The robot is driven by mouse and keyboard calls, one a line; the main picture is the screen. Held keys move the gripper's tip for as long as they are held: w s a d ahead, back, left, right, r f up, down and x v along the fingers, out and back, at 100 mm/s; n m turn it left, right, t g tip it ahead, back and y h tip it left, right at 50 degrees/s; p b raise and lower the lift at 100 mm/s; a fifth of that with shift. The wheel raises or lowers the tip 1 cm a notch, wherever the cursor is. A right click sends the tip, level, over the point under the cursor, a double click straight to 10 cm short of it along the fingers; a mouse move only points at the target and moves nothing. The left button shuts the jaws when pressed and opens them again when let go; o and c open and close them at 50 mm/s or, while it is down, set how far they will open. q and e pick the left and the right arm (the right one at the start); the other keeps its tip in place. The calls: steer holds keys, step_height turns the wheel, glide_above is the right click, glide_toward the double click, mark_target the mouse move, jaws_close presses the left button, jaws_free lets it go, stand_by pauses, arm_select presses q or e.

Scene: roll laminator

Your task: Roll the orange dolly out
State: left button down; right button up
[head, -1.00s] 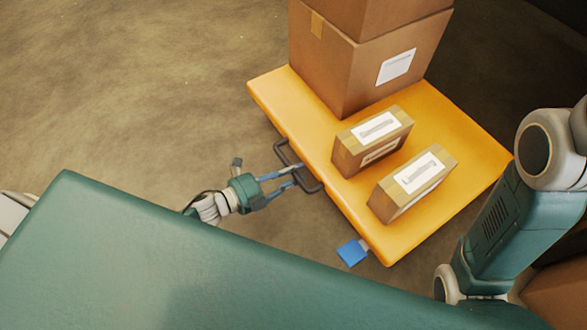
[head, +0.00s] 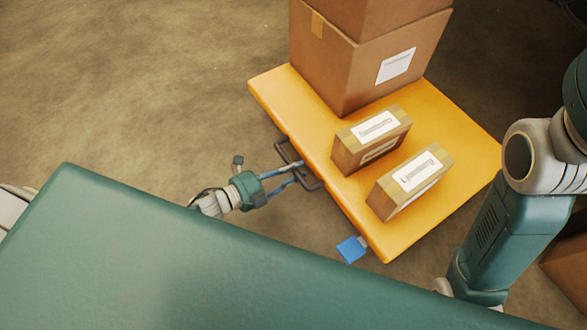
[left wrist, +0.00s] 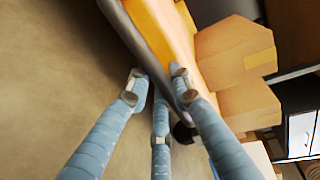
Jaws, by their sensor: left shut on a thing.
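The orange dolly (head: 462,125) stands on the floor on the right of the head view, beyond my green body. It carries two large stacked cartons (head: 340,65) and two small labelled boxes (head: 370,142) (head: 405,187). A dark handle (head: 313,187) sticks out from its near left edge. My left gripper (head: 297,172) is shut on this handle. In the left wrist view its blue fingers (left wrist: 157,82) sit around the dark bar, beside the orange deck (left wrist: 158,28). My right arm shows at the right, but its gripper is out of view.
A blue tab (head: 351,249) sticks out at the dolly's near corner. A brown box (head: 567,270) is partly visible at the lower right, behind my right arm. The floor (head: 130,90) to the left is clear.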

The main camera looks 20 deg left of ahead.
arm_select(q)
steer(key=c, duration=1.5)
jaws_free()
steer(key=shift+c, duration=0.2)
steer(key=v, duration=1.2)
